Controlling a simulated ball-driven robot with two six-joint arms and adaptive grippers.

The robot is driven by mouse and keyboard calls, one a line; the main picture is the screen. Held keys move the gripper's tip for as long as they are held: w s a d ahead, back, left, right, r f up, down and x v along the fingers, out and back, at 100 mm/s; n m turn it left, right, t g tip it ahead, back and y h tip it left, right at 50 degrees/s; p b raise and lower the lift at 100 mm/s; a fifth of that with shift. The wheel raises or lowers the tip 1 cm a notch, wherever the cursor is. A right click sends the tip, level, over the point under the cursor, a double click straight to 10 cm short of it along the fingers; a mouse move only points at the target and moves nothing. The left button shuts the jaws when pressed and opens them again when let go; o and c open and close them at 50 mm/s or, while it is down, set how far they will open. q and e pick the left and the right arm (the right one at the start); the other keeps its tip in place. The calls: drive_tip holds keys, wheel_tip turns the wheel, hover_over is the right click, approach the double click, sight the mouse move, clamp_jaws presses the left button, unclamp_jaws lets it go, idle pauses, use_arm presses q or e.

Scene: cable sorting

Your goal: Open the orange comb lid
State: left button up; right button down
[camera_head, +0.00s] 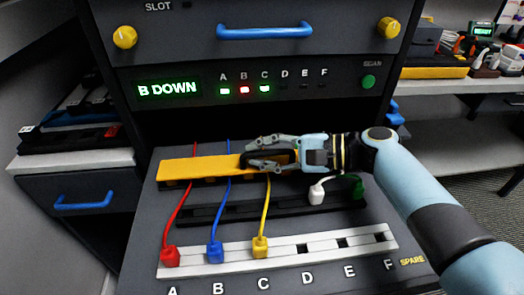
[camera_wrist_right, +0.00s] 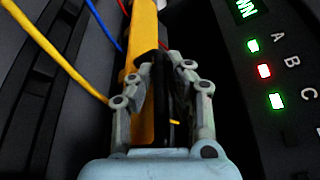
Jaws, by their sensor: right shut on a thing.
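The orange comb lid (camera_head: 203,171) lies as a long flat bar across the back of the sloped dark panel. It also shows in the right wrist view (camera_wrist_right: 142,40). My right gripper (camera_head: 257,155) reaches in from the right over the lid's right part. Its fingers (camera_wrist_right: 172,78) are closed around a dark, rounded piece at the lid, which looks like its handle. The fingers hide part of the lid's right end. Red (camera_head: 178,212), blue (camera_head: 221,215) and yellow (camera_head: 265,215) cables run from under the lid to the front sockets. My left gripper is not in view.
The white socket strip (camera_head: 283,259) has plugs in A, B and C; D, E and F look empty. A white plug (camera_head: 317,194) and a green one (camera_head: 357,187) lie by the dark rail. The console above reads "B DOWN", with B's light (camera_head: 244,90) red.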

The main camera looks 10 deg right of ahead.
drive_tip(key=shift+w+r+m+h+p, duration=0.35)
drive_tip(key=shift+r+m+p, duration=0.25)
drive_tip(key=shift+p, duration=0.4)
drive_tip(key=shift+w+r+m+g+p, duration=0.25)
drive_tip(key=shift+w+m+g+p, duration=0.3)
drive_tip(key=shift+m+g+p, duration=0.3)
drive_tip(key=shift+w+r+m+g+h+p, duration=0.1)
drive_tip(key=shift+w+m+g+h+p, duration=0.15)
drive_tip(key=shift+w+m+g+p, duration=0.4)
drive_tip(key=shift+s, duration=0.1)
drive_tip(key=c, duration=1.6)
unclamp_jaws()
